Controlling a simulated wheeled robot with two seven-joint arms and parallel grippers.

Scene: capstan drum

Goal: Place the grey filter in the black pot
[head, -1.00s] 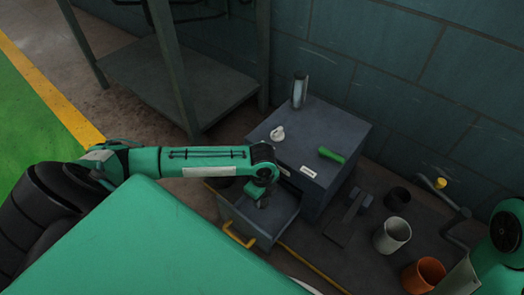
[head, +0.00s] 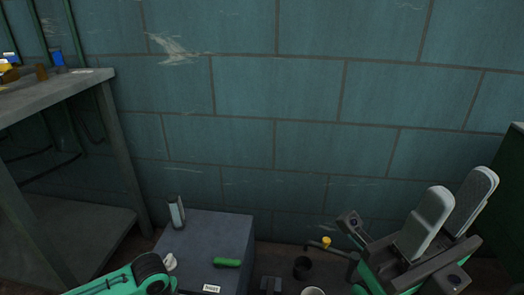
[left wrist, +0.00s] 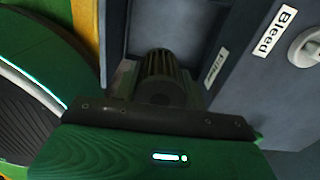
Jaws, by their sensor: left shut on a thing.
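The black pot (head: 302,268) stands on the floor by the wall, right of the cabinet, low in the head view. My left gripper (left wrist: 160,58) is out of the head view. In the left wrist view it is shut on a dark, ribbed cylinder, which looks like the grey filter (left wrist: 158,72), beside the cabinet's front. The filter's lower end is partly hidden by my gripper. My right gripper (head: 458,205) is raised at the right of the head view, open and empty, its two grey pads apart.
The grey cabinet (head: 205,238) carries a metal cylinder (head: 177,212), a white knob (head: 170,262) and a green handle (head: 227,262). A yellow-tipped crank (head: 326,242) stands near the pot. A pale cup (head: 313,291) shows at the bottom edge. A workbench (head: 60,92) is at left.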

